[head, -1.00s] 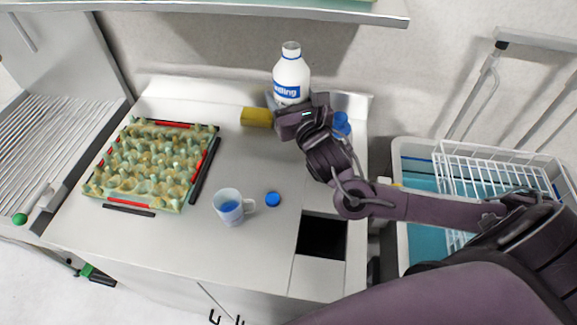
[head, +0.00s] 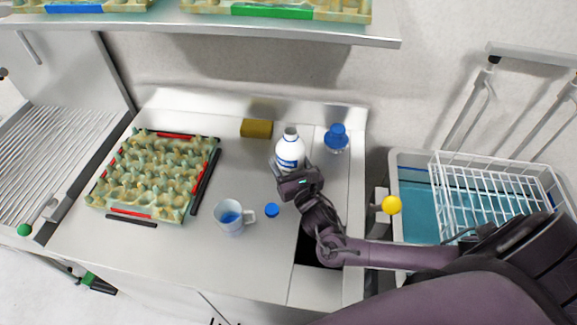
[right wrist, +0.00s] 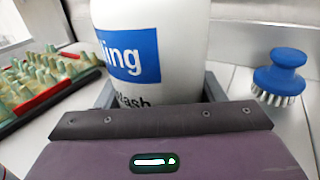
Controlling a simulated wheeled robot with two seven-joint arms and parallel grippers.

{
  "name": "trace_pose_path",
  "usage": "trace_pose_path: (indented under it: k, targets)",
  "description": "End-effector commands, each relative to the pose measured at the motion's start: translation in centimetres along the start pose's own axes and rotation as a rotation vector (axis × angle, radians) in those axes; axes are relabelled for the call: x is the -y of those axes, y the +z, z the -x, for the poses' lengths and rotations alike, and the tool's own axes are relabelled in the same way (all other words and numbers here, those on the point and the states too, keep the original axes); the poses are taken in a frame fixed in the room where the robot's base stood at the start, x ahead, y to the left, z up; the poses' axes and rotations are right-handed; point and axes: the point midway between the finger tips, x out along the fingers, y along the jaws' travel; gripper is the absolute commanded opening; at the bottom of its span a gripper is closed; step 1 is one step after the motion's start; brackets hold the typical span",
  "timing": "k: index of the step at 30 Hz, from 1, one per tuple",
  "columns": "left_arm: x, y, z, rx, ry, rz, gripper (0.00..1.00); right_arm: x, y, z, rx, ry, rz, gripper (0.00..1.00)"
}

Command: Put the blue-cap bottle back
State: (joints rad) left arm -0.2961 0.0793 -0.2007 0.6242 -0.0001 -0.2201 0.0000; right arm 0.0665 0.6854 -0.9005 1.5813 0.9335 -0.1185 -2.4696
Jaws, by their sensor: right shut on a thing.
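The white bottle (head: 290,148) with a blue label is upright on or just above the worktop, right of the middle. Its top looks open, with no cap on it. A blue cap (head: 272,210) lies on the worktop beside the mug. My right gripper (head: 297,180) is shut on the bottle's lower body from the near side. In the right wrist view the bottle (right wrist: 180,50) fills the middle between the fingers; its base is hidden. My left gripper is not in view.
A yellow sponge (head: 257,128) and blue brush (head: 336,140) lie at the back. A shelf (head: 300,34) overhangs behind. A white basket (head: 480,190) is at right.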

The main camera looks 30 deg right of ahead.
Motion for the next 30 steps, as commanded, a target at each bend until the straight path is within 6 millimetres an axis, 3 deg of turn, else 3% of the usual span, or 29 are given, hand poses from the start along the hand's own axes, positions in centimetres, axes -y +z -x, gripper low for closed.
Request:
trace_pose_path:
  k: [6, 17, 18, 23, 30]
  targets:
    - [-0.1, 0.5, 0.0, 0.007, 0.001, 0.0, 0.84, 0.0, -2.2, -0.1, 0.003, -0.001, -0.002, 0.24]
    - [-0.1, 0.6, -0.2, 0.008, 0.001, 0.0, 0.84, 0.0, -2.5, -0.1, 0.003, -0.001, -0.001, 0.24]
    - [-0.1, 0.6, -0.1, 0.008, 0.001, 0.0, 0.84, 0.0, -2.7, 0.0, 0.0, -0.001, 0.0, 0.65]
    - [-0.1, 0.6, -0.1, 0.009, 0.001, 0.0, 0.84, 0.0, -2.6, 0.0, 0.0, -0.001, 0.0, 0.84]
    - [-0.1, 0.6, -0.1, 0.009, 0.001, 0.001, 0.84, 0.0, -2.6, 0.0, 0.0, -0.001, 0.0, 0.84]
